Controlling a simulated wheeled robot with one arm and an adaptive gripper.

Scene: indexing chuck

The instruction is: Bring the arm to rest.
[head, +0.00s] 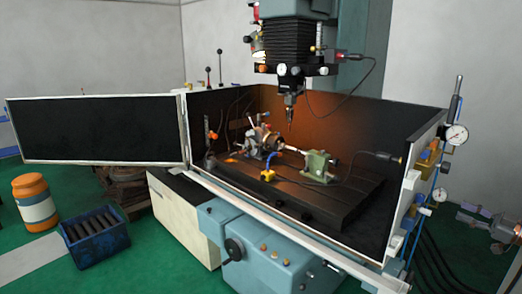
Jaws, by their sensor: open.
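My gripper (465,216) is at the right edge of the head view, small and partly cut off by the frame. It is open, with its fingers pointing left and nothing seen between them. It is clear of the machine, to the right of its enclosure. The indexing chuck (262,138) sits on the dark machine bed inside the open enclosure, left of a green tailstock (318,167). A thin bright workpiece (290,148) shows between the two. The spindle with its tool (290,104) hangs above them.
The machine's right wall carries gauges (457,134), a tall post and hoses near my gripper. The enclosure door (95,128) stands open to the left. An orange drum (35,200) and a blue crate of bars (94,237) stand on the green floor at left.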

